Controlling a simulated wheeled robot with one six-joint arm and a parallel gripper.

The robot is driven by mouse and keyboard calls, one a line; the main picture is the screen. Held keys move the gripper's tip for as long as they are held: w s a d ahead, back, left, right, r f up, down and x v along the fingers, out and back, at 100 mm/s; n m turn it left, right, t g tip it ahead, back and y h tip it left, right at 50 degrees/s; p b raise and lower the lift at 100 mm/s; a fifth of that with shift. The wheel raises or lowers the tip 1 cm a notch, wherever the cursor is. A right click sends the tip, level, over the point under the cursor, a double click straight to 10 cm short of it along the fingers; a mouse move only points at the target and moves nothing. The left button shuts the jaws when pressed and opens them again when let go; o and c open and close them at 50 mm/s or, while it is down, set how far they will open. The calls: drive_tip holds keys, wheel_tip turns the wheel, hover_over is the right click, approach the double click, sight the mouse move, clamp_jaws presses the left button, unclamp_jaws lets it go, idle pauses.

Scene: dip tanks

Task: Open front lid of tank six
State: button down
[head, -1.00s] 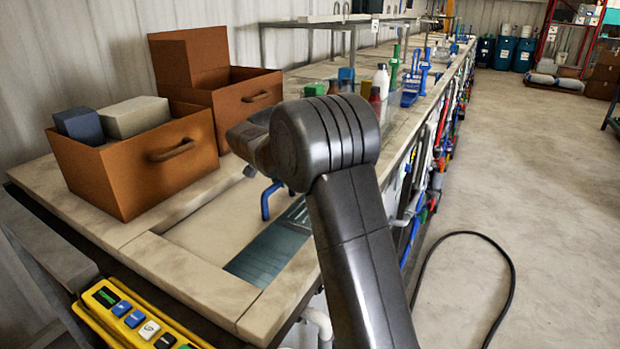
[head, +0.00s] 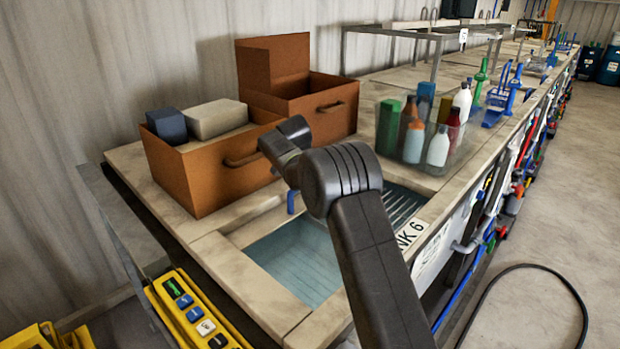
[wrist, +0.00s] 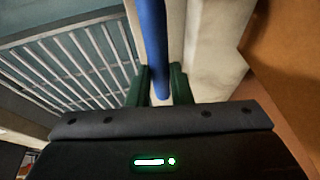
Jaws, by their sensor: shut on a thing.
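Tank six is the basin in the near end of the bench, with a label reading "NK 6" (head: 411,234) on its right edge. Its opening shows blue-grey liquid (head: 300,262) at the front. A blue handle (head: 291,202) shows left of my arm at the opening's back left. In the wrist view, the dark green fingers of my gripper (wrist: 161,88) are shut on the blue handle bar (wrist: 152,40). A pale strip lies beside the bar; I cannot tell whether it is the lid or the rim. My arm hides the gripper and much of the tank in the head view.
Two brown boxes (head: 195,175) stand close behind the tank; the nearer holds a blue and a pale block. A clear bin of bottles (head: 436,163) stands beyond it. A slatted rack (wrist: 75,65) lies in the tank. A yellow control pendant (head: 196,312) is at lower left.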

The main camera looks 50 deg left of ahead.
drive_tip(key=c, duration=1.3)
unclamp_jaws()
drive_tip(key=shift+r, duration=0.1)
drive_tip(key=b+v, duration=0.3)
drive_tip(key=v, duration=1)
drive_tip(key=shift+r, duration=0.3)
drive_tip(key=shift+s, duration=0.15)
drive_tip(key=p+x, duration=0.3)
drive_tip(key=x, duration=1.1)
drive_tip(key=shift+d, duration=0.2)
drive_tip(key=shift+r, duration=0.1)
